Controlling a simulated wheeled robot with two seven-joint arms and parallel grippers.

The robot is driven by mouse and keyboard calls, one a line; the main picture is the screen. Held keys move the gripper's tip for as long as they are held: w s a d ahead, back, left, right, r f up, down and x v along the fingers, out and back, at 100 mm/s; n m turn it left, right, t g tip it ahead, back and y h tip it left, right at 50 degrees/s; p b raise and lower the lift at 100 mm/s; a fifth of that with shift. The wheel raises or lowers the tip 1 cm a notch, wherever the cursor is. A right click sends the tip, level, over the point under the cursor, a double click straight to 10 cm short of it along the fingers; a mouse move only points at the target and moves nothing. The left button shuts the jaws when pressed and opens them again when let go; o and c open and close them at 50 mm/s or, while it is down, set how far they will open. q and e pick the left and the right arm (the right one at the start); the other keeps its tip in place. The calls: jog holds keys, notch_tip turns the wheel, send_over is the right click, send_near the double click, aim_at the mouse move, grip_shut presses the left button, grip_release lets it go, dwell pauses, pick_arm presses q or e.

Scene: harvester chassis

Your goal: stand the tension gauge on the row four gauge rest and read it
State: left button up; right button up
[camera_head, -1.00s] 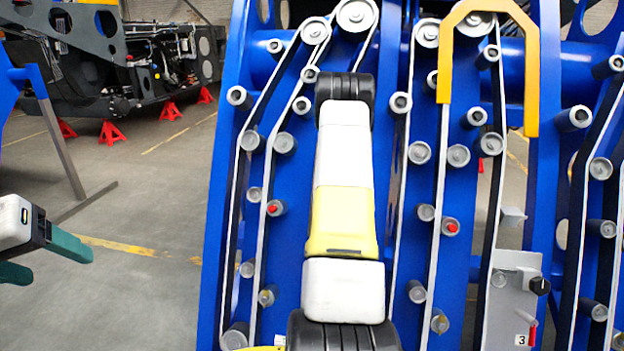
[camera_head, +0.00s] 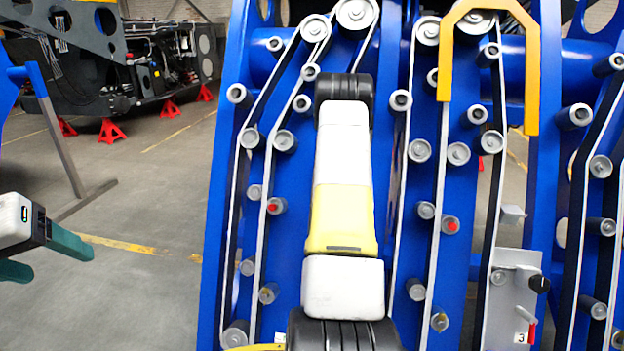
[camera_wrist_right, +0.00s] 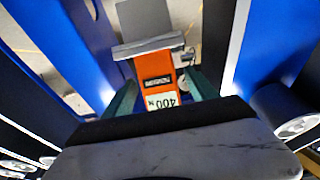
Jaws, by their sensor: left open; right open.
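The tension gauge (camera_wrist_right: 157,82) is an orange block with a dark label and a white "400 N" tag, both upside down in the right wrist view. My right gripper (camera_wrist_right: 163,93) is open, with a teal finger on each side of the gauge; contact cannot be told. A light grey bar (camera_wrist_right: 148,46) crosses the gauge's far end, with a grey plate (camera_wrist_right: 143,16) beyond it. I cannot tell whether this is the row four gauge rest. The head view does not show the gauge or the right fingers. My left gripper (camera_head: 55,262) is open and empty at the left edge.
A blue chassis (camera_head: 222,200) with belts and several rollers fills the middle and right. A grey plate (camera_head: 505,312) with a black knob and a "3" label is at lower right. A yellow bracket (camera_head: 533,80) hangs at the top. Open floor (camera_head: 150,215) lies left.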

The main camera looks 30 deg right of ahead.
jog(key=v, duration=0.7)
jog(key=shift+s+a+r, duration=0.2)
jog(key=shift+s+a, duration=0.05)
jog(key=shift+s, duration=0.05)
jog(key=shift+r, duration=0.1)
